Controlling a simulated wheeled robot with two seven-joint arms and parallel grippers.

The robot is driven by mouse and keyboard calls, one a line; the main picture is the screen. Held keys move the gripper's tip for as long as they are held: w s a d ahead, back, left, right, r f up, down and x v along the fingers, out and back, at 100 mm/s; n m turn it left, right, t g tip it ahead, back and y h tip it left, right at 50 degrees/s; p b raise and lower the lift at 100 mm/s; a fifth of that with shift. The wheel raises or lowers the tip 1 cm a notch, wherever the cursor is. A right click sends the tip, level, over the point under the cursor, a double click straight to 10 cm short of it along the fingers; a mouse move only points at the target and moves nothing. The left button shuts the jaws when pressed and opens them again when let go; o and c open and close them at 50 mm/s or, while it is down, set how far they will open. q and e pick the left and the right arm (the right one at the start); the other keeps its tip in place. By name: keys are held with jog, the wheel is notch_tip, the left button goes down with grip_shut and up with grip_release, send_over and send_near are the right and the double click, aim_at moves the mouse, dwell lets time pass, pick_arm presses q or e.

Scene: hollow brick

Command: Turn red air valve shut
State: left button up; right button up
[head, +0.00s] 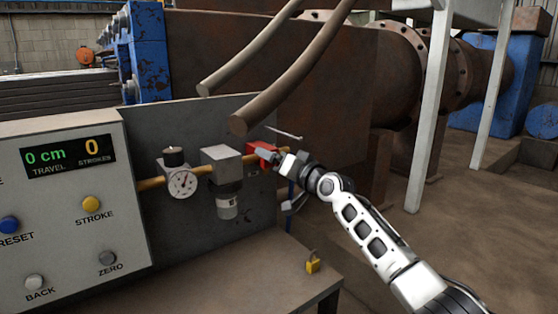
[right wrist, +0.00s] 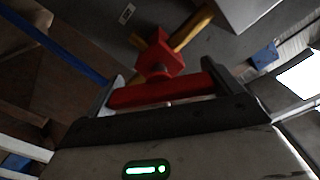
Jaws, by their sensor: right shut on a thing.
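The red air valve (head: 262,152) sits on the brass pipe at the right end of the air line, on the dark panel. In the right wrist view its red body (right wrist: 160,54) is on the yellow pipe, and its red handle bar (right wrist: 160,90) lies crosswise between my fingers. My right gripper (head: 283,158) is at the valve, and it also shows in the right wrist view (right wrist: 162,92), shut on the red handle. Part of the valve is hidden behind the gripper in the head view. My left gripper is not in view.
A pressure gauge (head: 182,183) and a grey regulator (head: 222,165) stand left of the valve. A control box (head: 70,215) with buttons is at the left. Two brown bars (head: 290,80) hang just above the valve. A yellow padlock (head: 312,262) stands on the bench.

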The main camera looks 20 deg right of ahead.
jog(key=m+p, duration=0.1)
jog(key=m, duration=0.2)
jog(key=shift+m, duration=0.4)
jog(key=m+p, duration=0.1)
jog(key=m, duration=0.1)
jog(key=shift+m, duration=0.3)
jog(key=m+p, duration=0.1)
jog(key=m, duration=0.2)
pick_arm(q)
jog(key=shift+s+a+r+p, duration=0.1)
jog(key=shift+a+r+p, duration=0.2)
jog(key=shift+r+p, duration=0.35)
pick_arm(e)
jog(key=shift+f+m, duration=0.1)
jog(key=shift+m, duration=0.7)
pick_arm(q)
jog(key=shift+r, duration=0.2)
pick_arm(e)
jog(key=shift+d, duration=0.1)
jog(key=o, duration=0.7)
